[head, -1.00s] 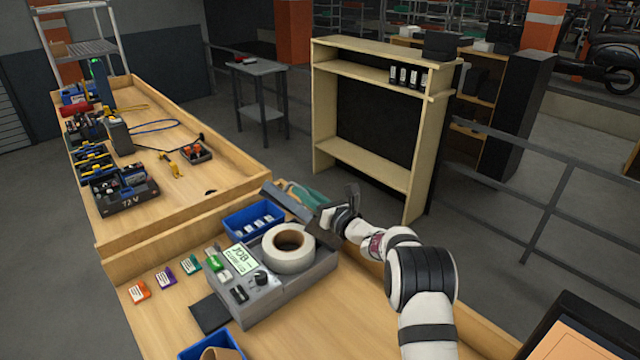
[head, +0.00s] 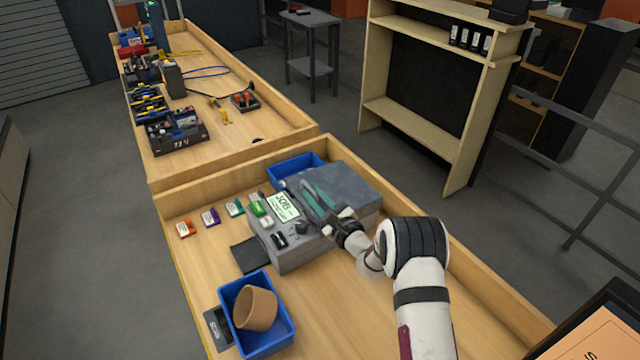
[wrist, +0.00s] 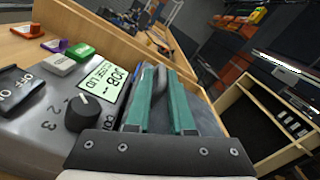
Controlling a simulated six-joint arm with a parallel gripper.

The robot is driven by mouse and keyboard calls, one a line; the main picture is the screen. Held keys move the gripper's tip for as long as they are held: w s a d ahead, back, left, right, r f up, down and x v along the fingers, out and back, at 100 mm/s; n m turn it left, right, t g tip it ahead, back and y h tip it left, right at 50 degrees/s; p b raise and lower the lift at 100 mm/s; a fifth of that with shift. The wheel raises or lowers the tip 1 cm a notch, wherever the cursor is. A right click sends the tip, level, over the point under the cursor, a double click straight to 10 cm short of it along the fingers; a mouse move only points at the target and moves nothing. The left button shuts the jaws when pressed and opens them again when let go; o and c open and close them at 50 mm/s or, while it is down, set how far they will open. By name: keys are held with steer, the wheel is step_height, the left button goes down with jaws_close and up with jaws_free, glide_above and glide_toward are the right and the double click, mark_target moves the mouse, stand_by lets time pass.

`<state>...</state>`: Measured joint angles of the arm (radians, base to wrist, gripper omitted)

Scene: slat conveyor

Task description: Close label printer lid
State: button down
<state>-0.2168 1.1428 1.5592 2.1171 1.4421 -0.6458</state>
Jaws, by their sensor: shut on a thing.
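The grey label printer (head: 290,255) stands on the wooden bench, with a lit screen (head: 283,207) and a dial. Its grey lid (head: 345,185) now lies about flat over the roll bay, and the white label roll is hidden. Whether the lid is fully seated cannot be told. My gripper (head: 308,190) is at the lid's near edge, beside the screen. In the wrist view my gripper's teal fingers (wrist: 160,80) are closed around a narrow grey piece of the lid (wrist: 160,73). The wrist view also shows the dial (wrist: 84,112) and the screen (wrist: 107,85), which reads JOB and CLOSE LID.
A blue bin (head: 263,340) with a brown cup (head: 256,308) stands at the near left. Another blue bin (head: 290,167) is behind the printer. Several small coloured label packs (head: 210,216) lie along the left. Raised wooden edges border the bench.

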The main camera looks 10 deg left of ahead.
steer(key=shift+d+f, duration=0.1)
steer(key=shift+f, duration=0.55)
steer(key=c, duration=1)
jaws_free()
steer(key=shift+o, duration=0.5)
steer(key=shift+s, duration=0.1)
steer(key=v, duration=1.5)
steer(key=shift+s, duration=0.35)
steer(key=shift+d, duration=0.1)
